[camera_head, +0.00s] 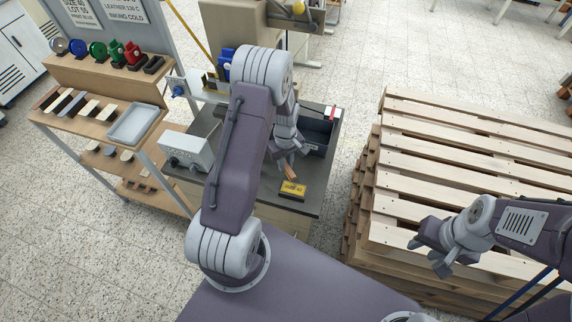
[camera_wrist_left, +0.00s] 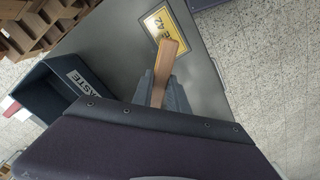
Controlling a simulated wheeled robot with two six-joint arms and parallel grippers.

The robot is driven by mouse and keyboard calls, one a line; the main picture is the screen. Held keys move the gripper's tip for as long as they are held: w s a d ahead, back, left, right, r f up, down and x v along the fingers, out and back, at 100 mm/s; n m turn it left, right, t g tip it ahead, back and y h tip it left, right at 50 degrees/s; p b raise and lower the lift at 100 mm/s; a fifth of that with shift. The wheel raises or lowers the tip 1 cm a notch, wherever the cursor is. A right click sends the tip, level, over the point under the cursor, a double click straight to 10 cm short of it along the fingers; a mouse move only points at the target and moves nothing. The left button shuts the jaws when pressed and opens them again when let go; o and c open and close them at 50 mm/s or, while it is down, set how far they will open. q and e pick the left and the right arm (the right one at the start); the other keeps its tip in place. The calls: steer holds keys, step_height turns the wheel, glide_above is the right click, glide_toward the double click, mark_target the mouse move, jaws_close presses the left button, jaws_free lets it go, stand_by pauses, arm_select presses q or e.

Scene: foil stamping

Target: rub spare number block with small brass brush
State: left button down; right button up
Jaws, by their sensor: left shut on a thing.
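My left gripper (camera_head: 284,153) is shut on a slim tool with an orange-brown wooden handle (camera_head: 291,172), taken to be the small brass brush; the handle also shows in the left wrist view (camera_wrist_left: 167,60). Its bristles cannot be made out. A yellow-faced piece marked SIZE 42 (camera_head: 293,188) lies on the grey bench just in front of the handle's end. In the left wrist view this piece (camera_wrist_left: 174,20) is partly behind the handle; I cannot tell whether they touch. I cannot tell whether it is the spare number block. My right gripper (camera_head: 432,249) is open and empty near the pallets.
A dark waste bin (camera_head: 318,134) stands at the bench's back right, close to my left gripper. A grey-white control box (camera_head: 187,150) is on its left. Stacked wooden pallets (camera_head: 440,160) fill the right.

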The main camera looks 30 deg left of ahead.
arm_select(q)
step_height(320, 180, up, 3)
steer(key=shift+a+f+p, duration=0.1)
steer(key=shift+f+p, duration=0.05)
steer(key=shift+p, duration=0.75)
steer(key=shift+r, duration=0.25)
steer(key=shift+f, duration=0.1)
